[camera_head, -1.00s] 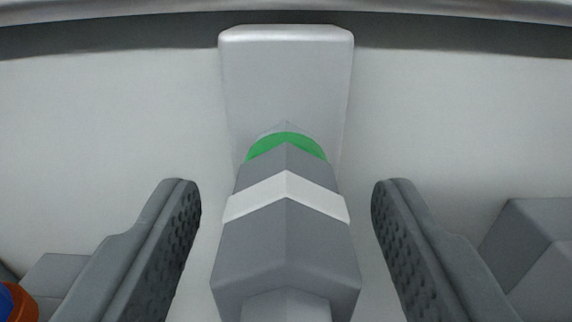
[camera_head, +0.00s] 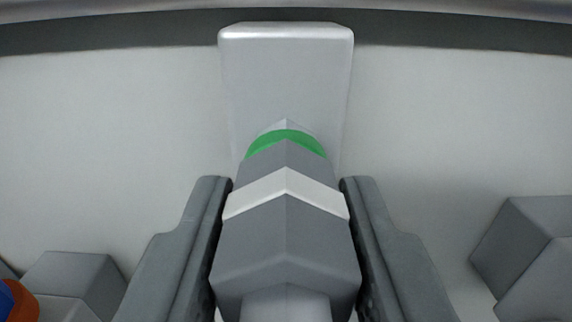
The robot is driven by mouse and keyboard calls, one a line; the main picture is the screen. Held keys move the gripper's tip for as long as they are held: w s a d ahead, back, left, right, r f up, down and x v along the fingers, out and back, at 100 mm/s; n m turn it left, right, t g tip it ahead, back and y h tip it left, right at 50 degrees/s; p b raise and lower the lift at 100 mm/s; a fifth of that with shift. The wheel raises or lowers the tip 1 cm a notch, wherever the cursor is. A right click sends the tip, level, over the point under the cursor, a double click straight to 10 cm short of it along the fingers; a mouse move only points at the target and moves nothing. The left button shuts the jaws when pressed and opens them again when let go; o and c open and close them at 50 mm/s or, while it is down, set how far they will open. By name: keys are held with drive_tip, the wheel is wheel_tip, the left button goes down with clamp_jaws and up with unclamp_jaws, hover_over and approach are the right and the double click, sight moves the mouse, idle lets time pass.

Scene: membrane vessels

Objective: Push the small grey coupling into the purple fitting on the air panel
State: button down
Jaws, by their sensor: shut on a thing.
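The small grey coupling (camera_head: 285,240) is in the middle of the camera view, a faceted grey body with a white band. My gripper (camera_head: 286,190) is shut on it, one finger against each side. A green ring (camera_head: 286,143) shows at the coupling's far end, in front of a light grey block. A pale round part (camera_head: 286,305) shows at its near end. The purple fitting and the air panel are not in view.
The light grey upright block (camera_head: 286,65) stands just beyond the coupling. Grey blocks lie at lower left (camera_head: 75,275) and lower right (camera_head: 530,250). A blue and orange part (camera_head: 18,300) is at the lower left corner.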

drive_tip(key=shift+s, duration=0.15)
drive_tip(key=shift+s, duration=2.85)
wheel_tip(320, 180, down, 26)
drive_tip(key=s, duration=0.1)
drive_tip(key=shift+w, duration=0.15)
drive_tip(key=shift+w, duration=2.8)
